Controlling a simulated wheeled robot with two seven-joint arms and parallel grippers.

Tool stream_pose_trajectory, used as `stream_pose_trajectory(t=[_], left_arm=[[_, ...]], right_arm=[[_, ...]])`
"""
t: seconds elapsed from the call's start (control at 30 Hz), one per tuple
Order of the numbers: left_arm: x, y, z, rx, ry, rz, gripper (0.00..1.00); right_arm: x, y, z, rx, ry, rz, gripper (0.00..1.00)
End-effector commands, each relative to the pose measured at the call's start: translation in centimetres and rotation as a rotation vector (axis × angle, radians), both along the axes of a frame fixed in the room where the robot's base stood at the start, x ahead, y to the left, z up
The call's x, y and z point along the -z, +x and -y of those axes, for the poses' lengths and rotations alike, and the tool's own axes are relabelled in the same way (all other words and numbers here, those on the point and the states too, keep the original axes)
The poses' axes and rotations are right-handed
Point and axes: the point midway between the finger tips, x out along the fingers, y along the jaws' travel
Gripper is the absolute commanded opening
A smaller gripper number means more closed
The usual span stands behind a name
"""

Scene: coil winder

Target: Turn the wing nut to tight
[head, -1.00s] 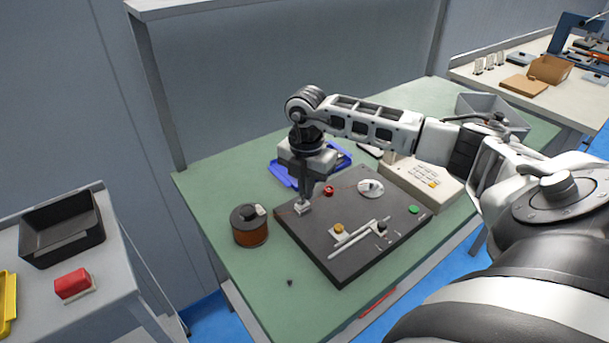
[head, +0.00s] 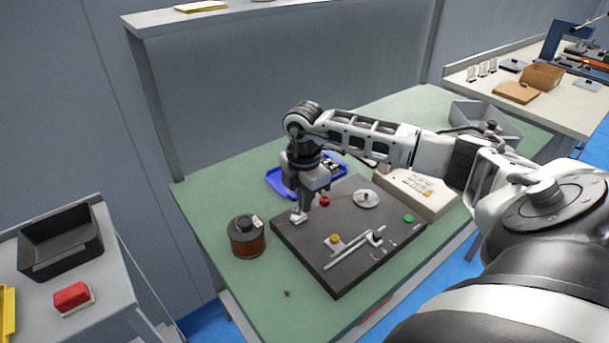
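A dark winder base plate (head: 342,272) lies on the green bench. My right gripper (head: 301,210) points down over its left corner, right at a small pale metal piece (head: 297,218). This piece may be the wing nut, but it is too small and too covered by the fingers to be sure. I cannot tell whether the fingers touch it, or whether they are open or shut. A red knob (head: 325,201) stands just right of the fingers. A white disc with a metal part (head: 366,198) and a brass-coloured knob (head: 334,239) are also on the plate. My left gripper is out of view.
A copper wire spool (head: 247,240) stands left of the plate. A blue tray (head: 281,183) lies behind my gripper, and a beige keypad unit (head: 434,205) stands to the right. A green button (head: 408,218) and a pale rod (head: 346,251) are on the plate. The front left bench is mostly clear.

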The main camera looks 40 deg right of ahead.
Motion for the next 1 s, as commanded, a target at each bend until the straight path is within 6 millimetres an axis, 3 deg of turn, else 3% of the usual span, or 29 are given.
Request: stream_pose_trajectory(t=[0.17, 0.27, 0.3, 0.67, 0.83, 1.0], left_arm=[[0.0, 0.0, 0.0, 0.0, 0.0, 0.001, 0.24], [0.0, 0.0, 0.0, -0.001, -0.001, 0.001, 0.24], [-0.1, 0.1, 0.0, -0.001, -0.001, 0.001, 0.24], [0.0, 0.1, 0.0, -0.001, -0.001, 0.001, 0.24], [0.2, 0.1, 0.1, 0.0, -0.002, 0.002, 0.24], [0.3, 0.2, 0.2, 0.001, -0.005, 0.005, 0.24]], right_arm=[[0.4, -0.2, -0.6, -0.009, 0.012, -0.01, 0.0], [0.4, -0.2, -0.6, -0.009, 0.013, -0.009, 0.22], [0.4, -0.2, -0.6, -0.008, 0.012, -0.008, 0.24], [-0.5, 0.0, -0.2, -0.004, 0.006, -0.001, 0.24], [-3.3, 0.1, -0.2, -0.003, 0.006, 0.004, 0.24], [-7.6, 0.2, -0.3, -0.005, 0.006, 0.006, 0.24]])
